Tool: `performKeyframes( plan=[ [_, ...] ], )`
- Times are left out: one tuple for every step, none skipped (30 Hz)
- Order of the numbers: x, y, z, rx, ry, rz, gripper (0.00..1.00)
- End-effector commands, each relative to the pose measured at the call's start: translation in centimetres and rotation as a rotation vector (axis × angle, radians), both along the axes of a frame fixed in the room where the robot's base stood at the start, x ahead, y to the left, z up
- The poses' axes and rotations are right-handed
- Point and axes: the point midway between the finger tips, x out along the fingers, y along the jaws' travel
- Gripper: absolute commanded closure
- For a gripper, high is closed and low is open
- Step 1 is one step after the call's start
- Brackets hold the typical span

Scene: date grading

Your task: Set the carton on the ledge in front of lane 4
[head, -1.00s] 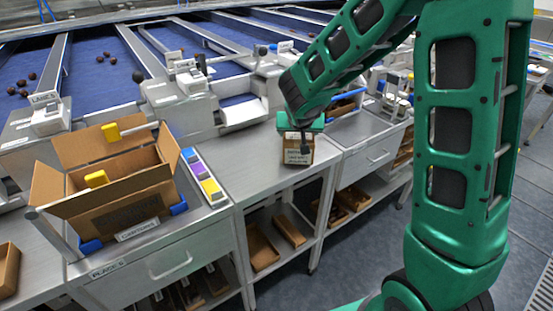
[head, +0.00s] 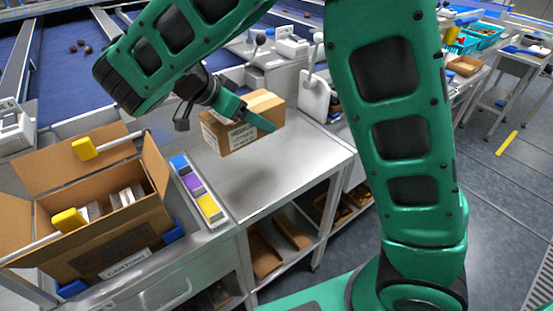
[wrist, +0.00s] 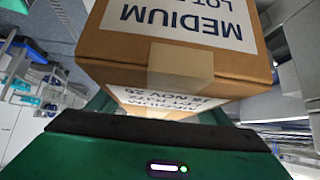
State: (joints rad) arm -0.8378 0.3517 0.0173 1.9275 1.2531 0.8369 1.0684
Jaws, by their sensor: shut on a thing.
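My gripper (head: 258,119) is shut on a small brown cardboard carton (head: 264,101). It holds the carton tilted, above the bare steel counter (head: 262,170). One green finger lies across the carton's side; the other finger is hidden. In the wrist view the carton (wrist: 180,62) fills the upper middle. It has a white label reading MEDIUM and LOT, upside down, and clear tape over its edge. The lane behind the held carton is partly covered by my arm. I cannot read a lane 4 sign in the head view.
A large open carton box (head: 100,225) with yellow-ended bars stands at the left, with white-topped packs inside. A strip of coloured blocks (head: 200,192) lies beside it. A grey upright machine part (head: 315,92) stands right of the held carton. Blue sorting lanes (head: 70,65) run behind.

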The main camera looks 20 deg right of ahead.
Motion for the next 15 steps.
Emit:
performKeyframes(
  plan=[
    [-0.6,0.8,0.3,0.001,-0.003,-0.018,0.77],
    [-0.9,1.1,0.3,0.001,-0.002,-0.029,0.77],
    [-1.2,1.4,0.4,0.001,-0.002,-0.040,0.77],
    [-1.5,1.6,0.5,0.001,-0.002,-0.047,0.77],
    [-1.6,1.8,0.5,0.001,-0.001,-0.051,0.77],
    [-1.8,1.8,0.4,0.000,-0.002,-0.055,0.77],
    [-2.0,1.6,0.4,-0.001,-0.001,-0.057,0.77],
    [-2.1,1.4,0.2,-0.002,0.000,-0.059,0.77],
    [-2.3,1.0,0.0,-0.002,-0.001,-0.059,0.77],
    [-2.5,0.6,-0.3,-0.002,0.001,-0.058,0.77],
    [-2.6,0.1,-0.6,-0.003,0.001,-0.059,0.77],
    [-2.9,-0.6,-1.1,-0.003,0.002,-0.057,0.77],
    [-3.0,-1.1,-1.4,-0.004,0.001,-0.056,0.77],
    [-3.2,-1.5,-1.7,-0.003,0.001,-0.054,0.77],
    [-3.5,-2.2,-2.2,-0.002,0.002,-0.054,0.77]
  ],
)
